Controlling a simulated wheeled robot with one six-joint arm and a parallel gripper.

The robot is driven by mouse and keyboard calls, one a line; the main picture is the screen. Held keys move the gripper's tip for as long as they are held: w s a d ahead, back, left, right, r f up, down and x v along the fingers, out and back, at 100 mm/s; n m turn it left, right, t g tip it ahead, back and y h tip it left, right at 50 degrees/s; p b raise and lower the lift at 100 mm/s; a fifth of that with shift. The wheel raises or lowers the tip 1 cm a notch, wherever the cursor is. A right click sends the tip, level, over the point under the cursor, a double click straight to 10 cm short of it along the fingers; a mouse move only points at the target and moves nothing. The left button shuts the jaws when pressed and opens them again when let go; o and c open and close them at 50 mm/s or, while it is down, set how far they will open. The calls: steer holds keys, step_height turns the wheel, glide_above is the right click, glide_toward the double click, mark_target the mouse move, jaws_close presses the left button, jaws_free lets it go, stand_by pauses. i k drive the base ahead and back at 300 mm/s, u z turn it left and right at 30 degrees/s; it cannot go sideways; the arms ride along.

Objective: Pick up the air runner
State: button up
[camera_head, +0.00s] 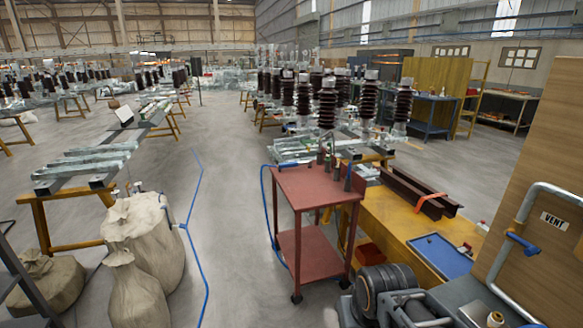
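I cannot tell with certainty which thing is the air runner. Several small dark, upright tool-like things (347,180) stand on the top of a red two-shelf cart (300,190) right of the middle. A blue hose (264,195) runs up from the floor to the left edge of the cart's top. These things are too small to make out in detail. My gripper is not in view, so nothing shows of what it holds.
A yellow bench (395,225) with dark beams (405,190) and a blue tray (440,256) adjoins the cart. Sacks (143,240) stand at lower left. A blue hose (188,235) lies across the floor. A VENT panel (535,200) with a pipe blocks the right.

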mark_target(309, 162)
steer(key=u, duration=0.65)
steer(key=i, duration=4.85)
steer(key=z, duration=2.2)
